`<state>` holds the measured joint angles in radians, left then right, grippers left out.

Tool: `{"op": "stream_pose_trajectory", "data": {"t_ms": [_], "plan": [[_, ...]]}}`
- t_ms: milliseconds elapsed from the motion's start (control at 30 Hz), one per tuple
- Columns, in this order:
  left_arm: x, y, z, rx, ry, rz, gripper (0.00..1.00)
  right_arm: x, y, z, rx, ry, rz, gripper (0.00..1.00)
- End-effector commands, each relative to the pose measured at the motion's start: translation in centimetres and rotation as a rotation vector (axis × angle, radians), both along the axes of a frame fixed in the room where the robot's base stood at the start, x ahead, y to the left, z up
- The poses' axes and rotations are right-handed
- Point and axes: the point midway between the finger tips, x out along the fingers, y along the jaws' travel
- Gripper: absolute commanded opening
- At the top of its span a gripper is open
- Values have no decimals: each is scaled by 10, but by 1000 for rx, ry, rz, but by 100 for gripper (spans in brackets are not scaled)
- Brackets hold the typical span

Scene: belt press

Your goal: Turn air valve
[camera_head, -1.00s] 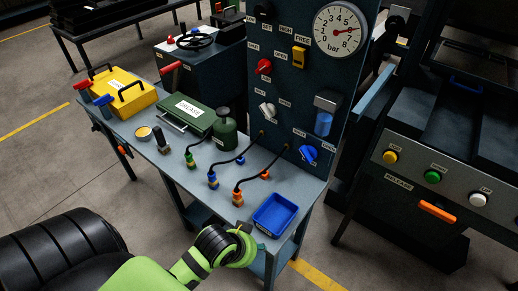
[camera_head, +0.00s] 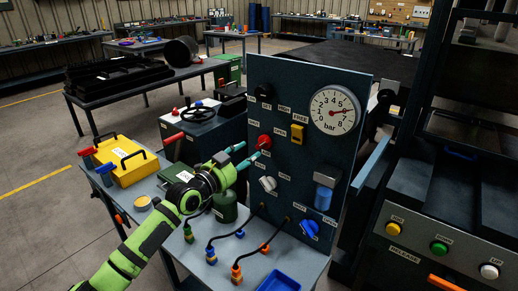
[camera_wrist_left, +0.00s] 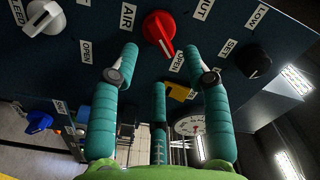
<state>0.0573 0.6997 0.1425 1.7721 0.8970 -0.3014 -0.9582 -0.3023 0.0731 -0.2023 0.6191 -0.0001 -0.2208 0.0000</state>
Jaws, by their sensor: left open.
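My left gripper (camera_head: 250,150) is open, with teal fingers reaching toward the panel just below and left of the knob. In the left wrist view the left gripper (camera_wrist_left: 162,54) has its fingertips spread to either side below the knob; I cannot tell whether they touch it. My right gripper is not in view.
A white knob (camera_head: 268,184), a blue knob (camera_head: 309,228) and a yellow switch (camera_head: 298,132) are close by on the panel. The gauge (camera_head: 334,110) is above right. Hoses, a green bottle (camera_head: 226,206) and a blue tray (camera_head: 278,283) stand below on the bench.

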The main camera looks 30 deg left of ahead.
Motion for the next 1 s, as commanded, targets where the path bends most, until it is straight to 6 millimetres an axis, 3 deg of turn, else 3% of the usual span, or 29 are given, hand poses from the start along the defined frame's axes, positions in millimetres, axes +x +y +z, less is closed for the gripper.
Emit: {"op": "stream_pose_trajectory", "data": {"t_ms": [400,833,933,967,1000], "plan": [[54,-5,0,-4,2,-1,48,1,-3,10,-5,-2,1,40],[62,-7,-2,-3,5,-2,48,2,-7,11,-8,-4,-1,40],[62,-7,-2,-3,5,-2,8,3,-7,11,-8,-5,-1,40],[62,-7,-2,-2,5,-2,0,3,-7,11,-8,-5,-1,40],[62,-7,-2,-2,5,-2,0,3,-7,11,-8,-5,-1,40]]}}
